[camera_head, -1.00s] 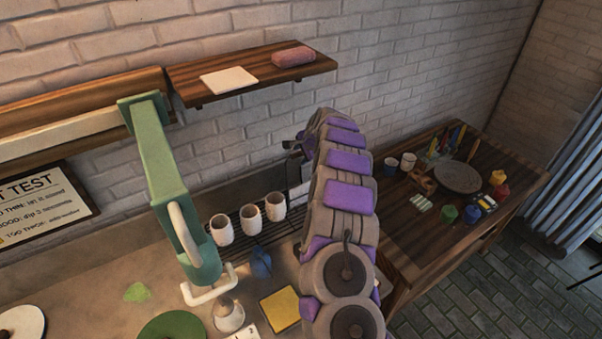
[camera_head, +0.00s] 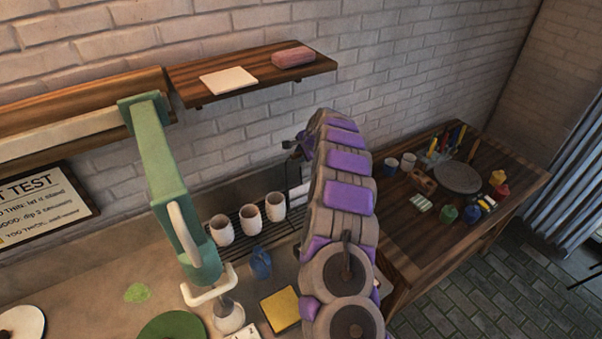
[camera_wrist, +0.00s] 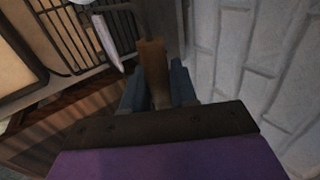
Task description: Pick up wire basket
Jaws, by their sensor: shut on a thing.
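My gripper shows in the wrist view (camera_wrist: 155,88), with a blue-grey finger on each side of a brown wooden handle (camera_wrist: 153,62). It is shut on this handle. Dark grey metal shows just beyond the handle's far end. I cannot tell whether this is the wire basket, as no basket shape shows clearly. In the head view my gripper (camera_head: 296,146) is dark and small, near the brick wall behind my purple-padded arm. My arm hides much of what is below it there.
A dark wire rack (camera_head: 233,240) holds white cups (camera_head: 275,206) left of my arm. A wall shelf (camera_head: 255,76) is above left. A side table (camera_head: 420,245) with pots and a round grey plate (camera_head: 457,178) is at right. The brick wall is close by.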

